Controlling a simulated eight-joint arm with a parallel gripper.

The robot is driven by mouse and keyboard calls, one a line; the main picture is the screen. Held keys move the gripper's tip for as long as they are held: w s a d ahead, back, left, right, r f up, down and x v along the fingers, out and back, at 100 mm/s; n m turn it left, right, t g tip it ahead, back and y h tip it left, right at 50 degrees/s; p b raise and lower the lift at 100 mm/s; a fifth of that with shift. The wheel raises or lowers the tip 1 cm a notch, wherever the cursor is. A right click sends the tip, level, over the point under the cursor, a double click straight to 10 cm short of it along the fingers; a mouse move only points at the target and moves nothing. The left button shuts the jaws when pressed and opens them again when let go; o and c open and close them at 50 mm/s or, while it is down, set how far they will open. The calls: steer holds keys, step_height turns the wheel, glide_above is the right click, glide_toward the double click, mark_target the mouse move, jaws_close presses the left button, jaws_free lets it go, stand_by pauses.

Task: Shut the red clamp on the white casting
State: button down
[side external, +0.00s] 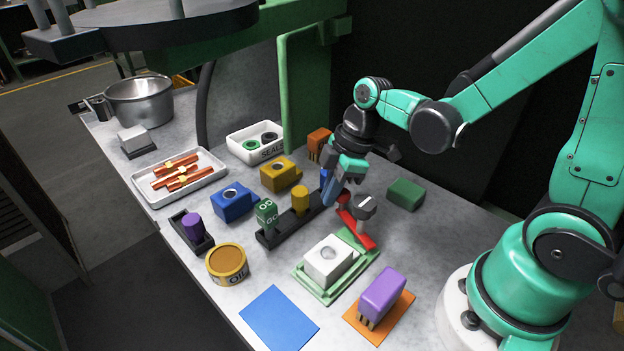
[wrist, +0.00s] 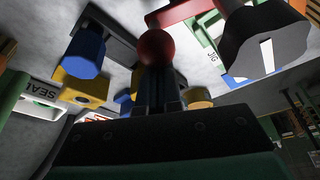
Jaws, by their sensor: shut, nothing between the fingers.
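The white casting (side external: 326,262) sits on a green jig plate (side external: 318,292) at the front middle of the bench. The red clamp (side external: 358,231) stands at the jig's far right side, with its dark grey head (side external: 364,206) up and apart from the casting. The head with a white stripe shows in the wrist view (wrist: 265,50). The clamp's red ball (side external: 343,197) shows large in the wrist view (wrist: 156,48), at the fingertips. My gripper (side external: 330,197) is shut, pointing down beside the ball on its left. Whether they touch I cannot tell.
A dark rack (side external: 272,236) with green and yellow pieces stands left of my gripper. A blue block (side external: 234,203) and yellow block (side external: 281,174) lie beyond. A purple block (side external: 382,294) stands on an orange mat near the front; a green block (side external: 406,194) lies at right.

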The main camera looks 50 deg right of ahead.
steer(key=shift+d, duration=0.1)
steer(key=d+m, duration=0.1)
steer(key=m, duration=0.1)
steer(key=d+m+t, duration=0.1)
steer(key=shift+s+m+h, duration=0.2)
steer(key=shift+m+h, duration=0.1)
steer(key=shift+m, duration=0.1)
steer(key=m, duration=0.1)
steer(key=s+d+m+h, duration=0.1)
steer(key=m, duration=0.1)
steer(key=shift+d+m+t, duration=0.3)
steer(key=m, duration=0.1)
steer(key=s+d+m, duration=0.1)
steer(key=shift+m+h, duration=0.3)
steer(key=shift+h, duration=0.1)
steer(key=m, duration=0.1)
steer(key=s+d+m+h, duration=0.1)
steer(key=shift+s+m, duration=0.15)
steer(key=shift+m, duration=0.25)
steer(key=shift+s+d, duration=0.15)
steer(key=shift+s, duration=0.3)
